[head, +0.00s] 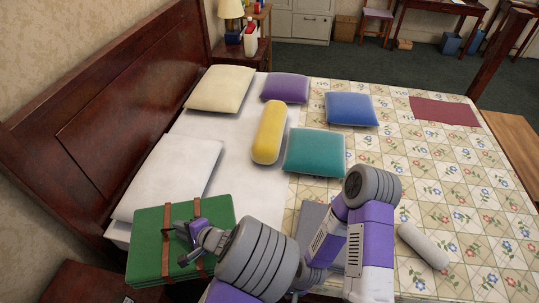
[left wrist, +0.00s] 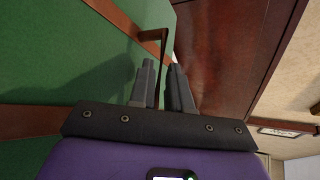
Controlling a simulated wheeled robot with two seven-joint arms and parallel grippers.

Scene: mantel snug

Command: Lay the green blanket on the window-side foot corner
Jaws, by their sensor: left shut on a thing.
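The green blanket (head: 150,245) is a flat folded bundle with two brown straps, at the near head end of the bed, overlapping the near edge of the white sheet. My left gripper (head: 184,231) is over it, shut on its strap handle. In the left wrist view the fingers (left wrist: 165,88) are close together at the brown handle loop (left wrist: 152,34), beside the green cloth (left wrist: 90,75). I cannot tell how far the blanket is above what lies below. The bed's patterned quilt (head: 480,205) covers the foot half. My right gripper is out of view.
Pillows lie toward the headboard (head: 110,120); blue (head: 350,108) and teal (head: 314,152) cushions and a yellow bolster (head: 268,132) lie mid-bed. A grey bolster (head: 423,245) lies on the near quilt, a dark red cloth (head: 443,111) at the far foot side. The quilt between them is clear.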

